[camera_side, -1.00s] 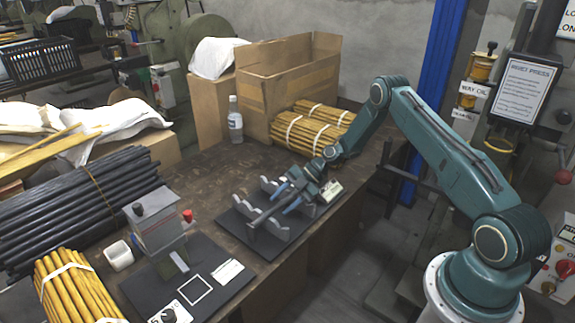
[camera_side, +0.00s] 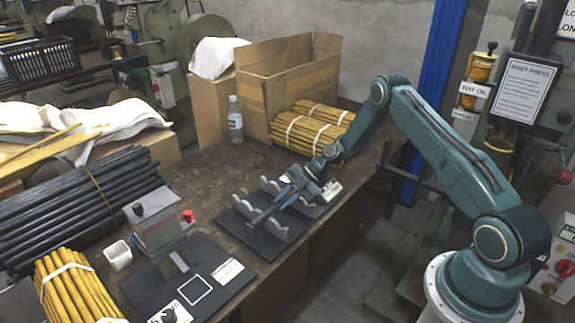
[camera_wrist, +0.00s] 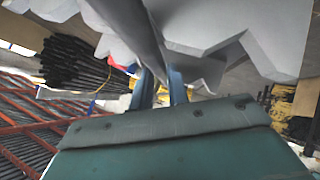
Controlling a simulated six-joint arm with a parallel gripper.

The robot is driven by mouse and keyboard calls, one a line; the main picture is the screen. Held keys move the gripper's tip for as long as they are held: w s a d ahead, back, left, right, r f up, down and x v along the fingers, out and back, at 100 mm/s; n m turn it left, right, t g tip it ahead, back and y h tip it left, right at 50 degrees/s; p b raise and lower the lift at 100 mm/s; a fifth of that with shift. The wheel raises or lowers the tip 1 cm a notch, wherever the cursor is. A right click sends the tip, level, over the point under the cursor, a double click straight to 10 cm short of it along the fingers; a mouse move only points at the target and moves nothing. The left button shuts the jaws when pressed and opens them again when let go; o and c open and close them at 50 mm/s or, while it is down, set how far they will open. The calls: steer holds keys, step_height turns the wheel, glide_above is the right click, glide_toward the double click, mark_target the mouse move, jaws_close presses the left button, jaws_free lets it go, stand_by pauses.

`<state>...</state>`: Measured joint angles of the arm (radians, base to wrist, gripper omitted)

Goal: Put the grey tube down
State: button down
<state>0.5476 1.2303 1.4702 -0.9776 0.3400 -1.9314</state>
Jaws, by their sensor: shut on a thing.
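The grey tube (camera_side: 262,215) lies slantwise at the notched grey supports of a rack (camera_side: 240,233) on a black base plate. In the wrist view my two blue fingers (camera_wrist: 162,88) stand either side of the grey tube (camera_wrist: 146,38), with zigzag-edged supports (camera_wrist: 225,45) close on both sides. I cannot tell whether the tube rests fully in the notches.
A small press (camera_side: 158,222) with a red knob stands left of the rack on its own black plate. Bundled yellow tubes (camera_side: 305,133), a cardboard box (camera_side: 285,75) and a bottle (camera_side: 235,120) stand behind. Bare bench (camera_side: 205,185) lies between.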

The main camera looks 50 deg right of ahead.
step_height(320, 180, up, 20)
steer(key=shift+f, duration=0.15)
stand_by(0.5)
steer(key=shift+w, duration=0.15)
stand_by(0.4)
glide_above(253, 206)
steer(key=shift+w, duration=0.1)
stand_by(0.8)
step_height(253, 206, down, 16)
steer(key=shift+r, duration=0.2)
stand_by(0.4)
steer(key=shift+f, duration=2.1)
